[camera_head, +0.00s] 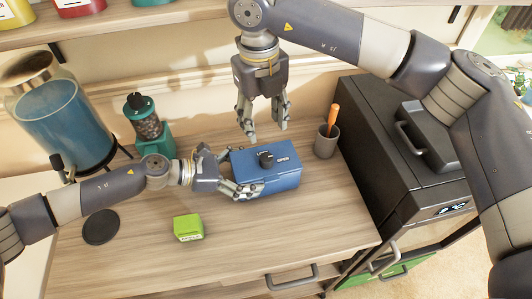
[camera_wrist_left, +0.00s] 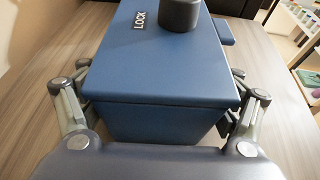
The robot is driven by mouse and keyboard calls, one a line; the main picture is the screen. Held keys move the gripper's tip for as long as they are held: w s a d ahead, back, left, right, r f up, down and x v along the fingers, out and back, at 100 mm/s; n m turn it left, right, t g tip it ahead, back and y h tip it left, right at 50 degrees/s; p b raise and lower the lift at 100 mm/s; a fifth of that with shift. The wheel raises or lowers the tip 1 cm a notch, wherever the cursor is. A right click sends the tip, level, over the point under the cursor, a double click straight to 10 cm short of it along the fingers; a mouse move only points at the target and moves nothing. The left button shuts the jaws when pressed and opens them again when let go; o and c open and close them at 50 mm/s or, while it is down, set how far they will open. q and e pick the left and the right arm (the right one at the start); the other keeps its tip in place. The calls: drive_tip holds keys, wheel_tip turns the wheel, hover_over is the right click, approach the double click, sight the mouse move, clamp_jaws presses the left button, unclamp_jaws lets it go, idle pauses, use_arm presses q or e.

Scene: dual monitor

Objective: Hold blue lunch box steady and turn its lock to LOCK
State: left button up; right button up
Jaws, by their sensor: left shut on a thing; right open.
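The blue lunch box (camera_head: 283,181) stands upright on the wooden counter. It has a round black lock knob (camera_head: 266,160) on its lid, with white lettering on dark labels on either side; one reads OPEN. In the left wrist view the lunch box (camera_wrist_left: 165,72) fills the middle, with the LOCK label (camera_wrist_left: 145,18) beside the knob (camera_wrist_left: 182,14). My left gripper (camera_head: 243,190) is shut on the lunch box at its left end, with fingers on both sides. My right gripper (camera_head: 263,129) is open and empty, pointing down above and behind the box, apart from the knob.
A grey cup (camera_head: 326,143) with an orange-handled tool stands right of the box. A green box (camera_head: 188,228) and a dark round coaster (camera_head: 101,227) lie in front. A teal grinder (camera_head: 150,130) and a large blue-filled jar (camera_head: 62,115) stand left; a black appliance (camera_head: 390,150) stands right.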

sight(266, 158)
drive_tip(key=f, duration=1.2)
drive_tip(key=shift+w+d, duration=0.15)
drive_tip(key=shift+d, duration=0.05)
drive_tip(key=c, duration=1.1)
